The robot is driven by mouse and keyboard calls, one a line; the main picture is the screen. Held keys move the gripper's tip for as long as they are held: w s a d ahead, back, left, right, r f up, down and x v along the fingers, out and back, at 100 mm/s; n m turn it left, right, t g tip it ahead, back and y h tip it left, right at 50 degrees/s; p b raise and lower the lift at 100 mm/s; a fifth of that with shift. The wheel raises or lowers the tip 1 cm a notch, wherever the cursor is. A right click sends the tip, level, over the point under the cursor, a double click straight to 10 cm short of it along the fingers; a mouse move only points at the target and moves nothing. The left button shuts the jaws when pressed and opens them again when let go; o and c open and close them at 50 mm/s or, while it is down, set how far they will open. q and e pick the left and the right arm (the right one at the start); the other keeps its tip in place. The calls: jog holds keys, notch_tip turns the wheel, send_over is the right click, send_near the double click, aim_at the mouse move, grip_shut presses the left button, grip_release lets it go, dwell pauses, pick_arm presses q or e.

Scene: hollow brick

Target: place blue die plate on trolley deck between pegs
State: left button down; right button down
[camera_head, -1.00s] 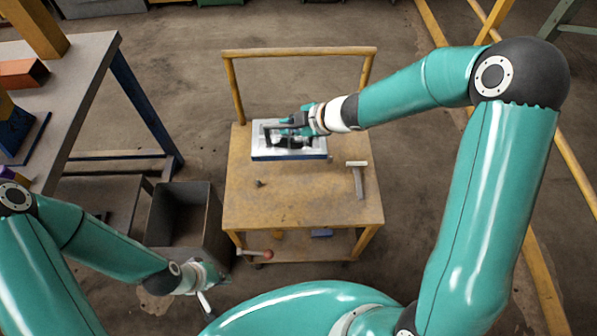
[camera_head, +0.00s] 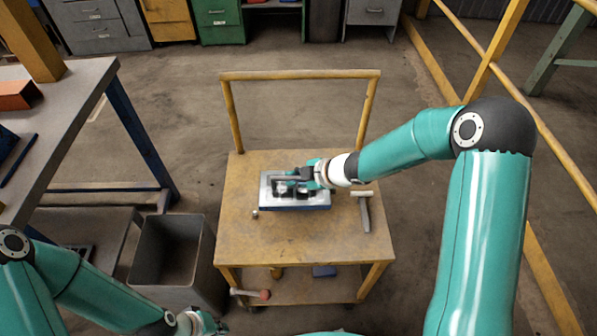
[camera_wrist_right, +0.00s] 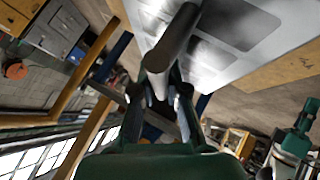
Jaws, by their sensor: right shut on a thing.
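The die plate (camera_head: 318,202), with a silvery top and blue sides, is over the middle of the yellow trolley deck (camera_head: 290,240). I cannot tell whether it touches the deck. My right gripper (camera_head: 288,184) is shut on its dark handle; the handle (camera_wrist_right: 170,40) and pale plate top (camera_wrist_right: 235,50) also show in the right wrist view. A small peg (camera_head: 255,214) stands by the plate's near left corner. A T-shaped grey piece (camera_head: 364,212) is right of the plate. Other pegs are not clearly visible. My left gripper (camera_head: 205,323) is low at left, its jaws unclear.
The trolley's push rail (camera_head: 300,75) rises behind the deck. A red-ended lever (camera_head: 262,295) and a blue item (camera_head: 324,271) are at the lower shelf. The deck's front is bare.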

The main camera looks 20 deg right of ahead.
aim_at(320, 199)
jog(key=shift+w+f+b, duration=0.15)
jog(key=shift+f+b, duration=1)
jog(key=shift+f, duration=2.1)
jog(key=c, duration=1.2)
grip_release()
jog(key=shift+f, duration=0.1)
jog(key=shift+s, duration=0.2)
jog(key=p+v, duration=0.3)
jog(key=v, duration=0.7)
jog(key=shift+s+d+r, duration=0.1)
jog(key=shift+s+r, duration=0.05)
jog(key=shift+r, duration=0.2)
jog(key=shift+s+d+r, duration=0.35)
jog(key=shift+s+r, duration=0.05)
jog(key=shift+s, duration=0.05)
